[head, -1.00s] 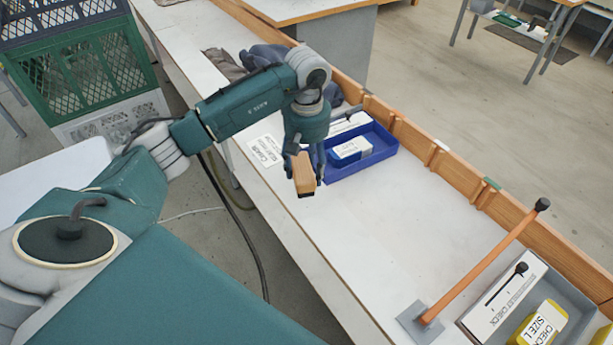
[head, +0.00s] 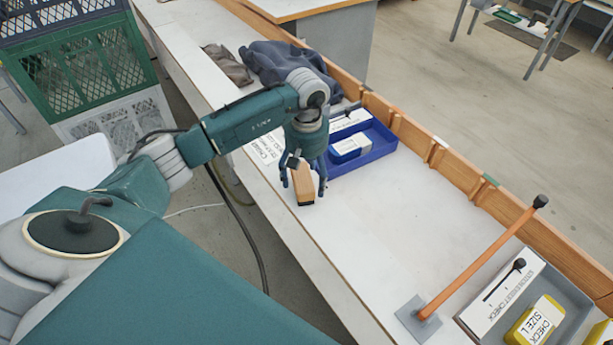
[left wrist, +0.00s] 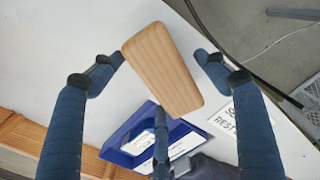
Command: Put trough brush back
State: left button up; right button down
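The trough brush (head: 304,184) shows as a tan wooden block with a dark underside, at the white bench's near edge. It also shows in the left wrist view (left wrist: 163,70), between my fingers. My left gripper (head: 303,183) is above it with fingers spread; in the left wrist view (left wrist: 160,60) a gap shows on the right side of the block, while the left fingertip is close to its edge. The brush appears to lie on the bench; its underside contact is hidden. A printed white card (head: 265,153) with "REST" lettering lies beside the gripper. My right gripper is out of view.
A blue tray (head: 375,155) with a labelled box stands just right of the gripper. Dark cloths (head: 285,62) lie behind it. A wooden rail (head: 455,172) borders the bench. Its middle is clear.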

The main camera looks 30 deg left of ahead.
aim_at(307, 175)
pick_arm(q)
jog(key=shift+r, duration=0.35)
notch_tip(307, 175, up, 12)
jog(key=b, duration=0.3)
jog(key=shift+f, duration=0.15)
dwell(0.3)
